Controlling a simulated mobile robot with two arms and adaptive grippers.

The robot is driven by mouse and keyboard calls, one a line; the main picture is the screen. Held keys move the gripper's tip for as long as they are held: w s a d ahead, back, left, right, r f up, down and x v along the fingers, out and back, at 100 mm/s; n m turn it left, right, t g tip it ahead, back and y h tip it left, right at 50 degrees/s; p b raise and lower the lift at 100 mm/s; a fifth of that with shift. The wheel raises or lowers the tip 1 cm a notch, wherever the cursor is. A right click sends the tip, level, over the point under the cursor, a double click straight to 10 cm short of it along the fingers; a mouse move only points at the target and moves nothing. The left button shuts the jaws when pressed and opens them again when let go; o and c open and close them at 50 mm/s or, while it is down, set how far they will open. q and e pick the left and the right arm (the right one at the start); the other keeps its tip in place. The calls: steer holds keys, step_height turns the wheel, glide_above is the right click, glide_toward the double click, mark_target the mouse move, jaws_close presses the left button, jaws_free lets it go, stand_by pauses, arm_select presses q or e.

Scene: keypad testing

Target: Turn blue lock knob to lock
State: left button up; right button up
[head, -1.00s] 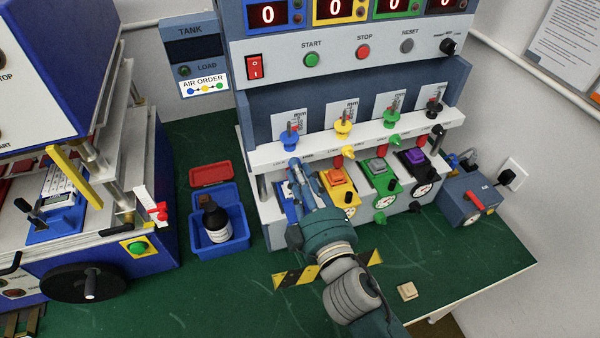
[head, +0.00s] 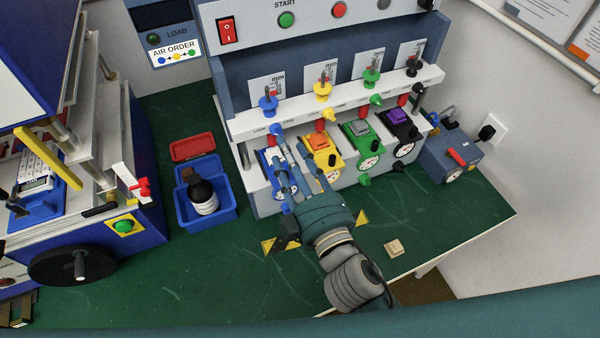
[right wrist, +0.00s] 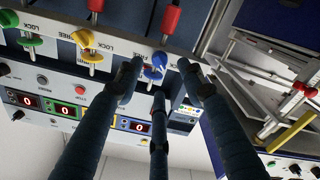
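The blue lock knob (head: 277,130) is on the front edge of the white shelf, between the LOCK and FREE labels. A blue knob also shows in the right wrist view (right wrist: 153,73), between my spread fingers. My right gripper (head: 290,152) is in front of the blue station, its fingers pointing at the shelf edge. In the right wrist view the three fingers (right wrist: 158,82) are apart, with nothing held. Contact with the knob cannot be told. The gripper partly hides the blue unit (head: 266,163) below the shelf. My left gripper is not in view.
The yellow unit (head: 320,150) stands close to the right of my fingers, with green and purple-topped units beyond. A blue tray (head: 233,213) with a dark bottle (head: 200,191) is at the left. The green table is mostly clear in front.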

steer(key=v, duration=0.6)
steer(key=shift+s, duration=0.4)
steer(key=shift+d, duration=0.1)
